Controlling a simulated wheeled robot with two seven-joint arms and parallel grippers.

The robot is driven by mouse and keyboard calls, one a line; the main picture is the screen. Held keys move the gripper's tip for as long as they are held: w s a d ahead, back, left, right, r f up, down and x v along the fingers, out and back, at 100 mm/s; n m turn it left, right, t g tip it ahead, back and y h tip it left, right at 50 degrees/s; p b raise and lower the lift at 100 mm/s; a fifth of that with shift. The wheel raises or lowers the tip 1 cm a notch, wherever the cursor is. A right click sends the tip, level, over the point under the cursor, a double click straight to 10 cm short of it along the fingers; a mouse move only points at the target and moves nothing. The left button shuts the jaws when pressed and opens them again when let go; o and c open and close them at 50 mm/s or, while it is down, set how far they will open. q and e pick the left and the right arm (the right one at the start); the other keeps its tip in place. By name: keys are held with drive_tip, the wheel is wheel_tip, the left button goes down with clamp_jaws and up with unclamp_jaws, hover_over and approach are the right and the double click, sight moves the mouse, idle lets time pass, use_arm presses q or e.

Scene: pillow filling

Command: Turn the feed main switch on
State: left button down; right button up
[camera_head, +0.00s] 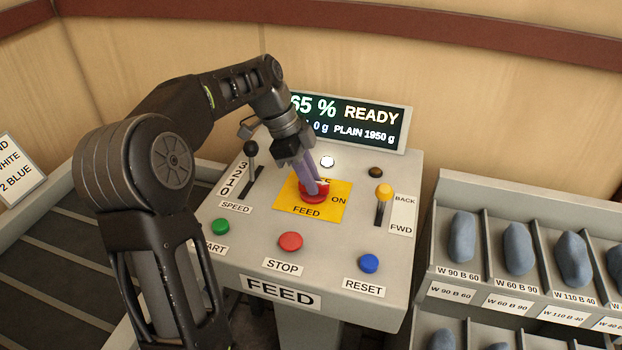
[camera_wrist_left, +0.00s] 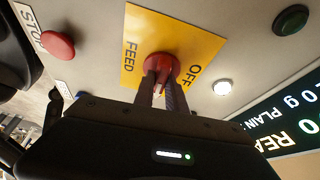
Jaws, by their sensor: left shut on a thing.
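The feed main switch (camera_head: 314,196) is a red rotary knob on a yellow plate (camera_head: 335,213) marked FEED and ON, in the middle of the grey control panel. In the left wrist view the red knob (camera_wrist_left: 161,66) sits on the yellow plate (camera_wrist_left: 150,25), where FEED and OFF can be read. My left gripper (camera_head: 318,188) comes down from above and is shut on the knob; its fingers cover part of it. My right gripper is not in view.
Near the switch are the speed lever (camera_head: 251,150), the yellow-topped BACK/FWD lever (camera_head: 383,193), and the green (camera_head: 220,227), red STOP (camera_head: 290,241) and blue RESET (camera_head: 369,263) buttons. A display (camera_head: 350,121) reads READY. A rack (camera_head: 530,200) of pillows stands right.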

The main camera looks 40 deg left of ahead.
use_arm(q)
drive_tip(key=shift+m, duration=0.5)
drive_tip(key=c, duration=1.4)
unclamp_jaws()
drive_tip(key=shift+o, duration=0.2)
drive_tip(key=shift+r, duration=0.1)
